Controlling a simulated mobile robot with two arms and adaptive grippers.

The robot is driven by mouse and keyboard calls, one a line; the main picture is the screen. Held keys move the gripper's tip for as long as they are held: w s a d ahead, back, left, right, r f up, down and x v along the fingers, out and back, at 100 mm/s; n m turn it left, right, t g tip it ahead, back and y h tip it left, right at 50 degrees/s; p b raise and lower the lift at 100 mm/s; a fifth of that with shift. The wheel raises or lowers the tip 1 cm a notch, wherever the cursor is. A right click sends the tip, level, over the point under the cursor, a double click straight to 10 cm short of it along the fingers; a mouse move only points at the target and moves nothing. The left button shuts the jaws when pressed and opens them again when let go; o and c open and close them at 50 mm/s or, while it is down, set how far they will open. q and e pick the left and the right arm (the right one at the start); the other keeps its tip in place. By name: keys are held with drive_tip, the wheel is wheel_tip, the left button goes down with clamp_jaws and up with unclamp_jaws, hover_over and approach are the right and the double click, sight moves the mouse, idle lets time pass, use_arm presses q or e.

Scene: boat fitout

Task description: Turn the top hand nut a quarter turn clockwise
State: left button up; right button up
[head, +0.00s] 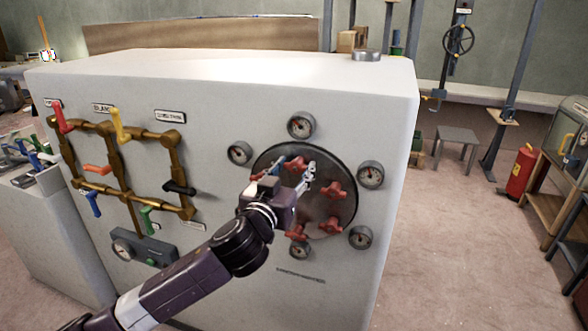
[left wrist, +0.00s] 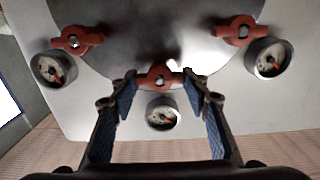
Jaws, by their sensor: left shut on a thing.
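A round dark plate (head: 318,205) on the white cabinet's front carries several red hand nuts. My left gripper (head: 304,168) reaches in front of the plate's upper part, at the top hand nut (head: 294,163). In the left wrist view, the fingertips of the left gripper (left wrist: 160,77) are shut on this top nut (left wrist: 158,80), one on each side. The top gauge (left wrist: 162,115) shows just beyond it, between the fingers. Neighbouring nuts (left wrist: 76,40) and (left wrist: 240,30) stand clear of the fingers. My right gripper is not in view.
Several gauges ring the plate, such as the upper one (head: 301,124) and the right one (head: 370,175). Brass pipes (head: 122,165) with coloured lever handles are at left on the cabinet. A red extinguisher (head: 520,172) and a grey stool (head: 456,135) stand to the right.

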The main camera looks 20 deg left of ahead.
use_arm(q)
drive_tip(key=shift+m, duration=0.3)
drive_tip(key=m+p, duration=0.2)
drive_tip(key=shift+r+m, duration=0.1)
drive_tip(key=shift+m, duration=0.3)
drive_tip(key=m+p, duration=0.3)
drive_tip(key=m, duration=0.2)
drive_tip(key=shift+d, duration=0.1)
drive_tip(key=m+p, duration=0.4)
drive_tip(key=m, duration=0.2)
drive_tip(key=shift+m, duration=0.3)
drive_tip(key=shift+f+m+p, duration=0.2)
drive_tip(key=shift+m+p, duration=0.35)
drive_tip(key=shift+m, duration=0.45)
drive_tip(key=shift+d+m, duration=0.1)
drive_tip(key=shift+m, duration=0.2)
